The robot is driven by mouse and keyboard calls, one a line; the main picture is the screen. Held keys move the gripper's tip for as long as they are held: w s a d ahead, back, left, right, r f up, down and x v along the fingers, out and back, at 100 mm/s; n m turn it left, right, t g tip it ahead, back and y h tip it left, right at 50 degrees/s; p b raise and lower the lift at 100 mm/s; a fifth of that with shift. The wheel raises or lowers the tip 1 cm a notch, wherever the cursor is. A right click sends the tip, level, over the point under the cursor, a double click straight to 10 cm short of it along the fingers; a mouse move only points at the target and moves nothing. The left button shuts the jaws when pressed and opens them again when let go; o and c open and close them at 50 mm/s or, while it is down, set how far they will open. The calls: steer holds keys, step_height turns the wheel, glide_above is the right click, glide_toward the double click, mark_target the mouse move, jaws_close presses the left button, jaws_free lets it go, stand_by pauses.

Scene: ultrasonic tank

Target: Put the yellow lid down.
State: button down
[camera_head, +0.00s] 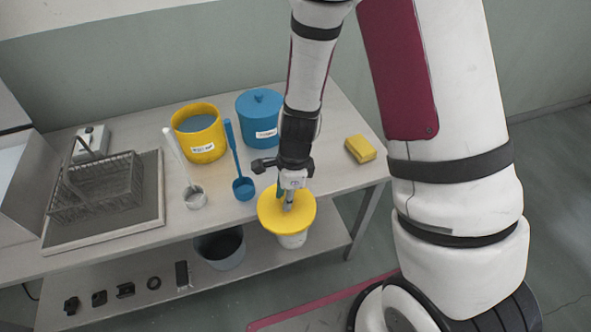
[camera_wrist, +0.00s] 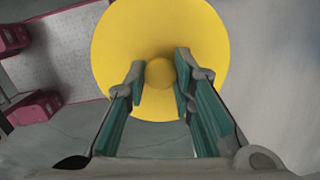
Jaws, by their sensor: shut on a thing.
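The yellow lid (camera_head: 272,212) is a round disc with a small knob. It hangs in my gripper (camera_head: 289,200) at the table's front edge, in the head view. In the wrist view the lid (camera_wrist: 160,30) fills the upper middle, and my gripper's (camera_wrist: 160,85) teal-padded fingers stand on either side of its knob (camera_wrist: 160,72). My gripper is shut on that knob. The yellow pot (camera_head: 199,150) stands open on the table, left of and behind the lid, with grey contents showing.
The blue pot (camera_head: 263,135) wears its blue lid. A blue ladle (camera_head: 243,188), a pale ladle (camera_head: 195,197) and a yellow sponge (camera_head: 360,149) lie on the table (camera_head: 330,160). A wire basket (camera_head: 98,190) is at left. A white container (camera_head: 292,241) shows partly below the lid.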

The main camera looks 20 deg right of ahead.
steer(key=w+d, duration=0.2)
steer(key=w, duration=0.2)
steer(key=w+d+f, duration=0.1)
steer(key=w+d, duration=0.1)
steer(key=w, duration=0.2)
steer(key=w+d, duration=0.2)
steer(key=w, duration=0.2)
steer(key=shift+w+d+f, duration=0.15)
steer(key=shift+w+d, duration=0.15)
steer(key=shift+w+d+f+p, duration=0.15)
steer(key=shift+f+p, duration=0.15)
steer(key=shift+f, duration=0.6)
steer(key=shift+w+f+p, duration=0.15)
steer(key=shift+f+p, duration=0.1)
steer(key=shift+f, duration=0.65)
steer(key=shift+f, duration=0.15)
steer(key=c, duration=1.4)
jaws_free()
steer(key=shift+o, duration=0.2)
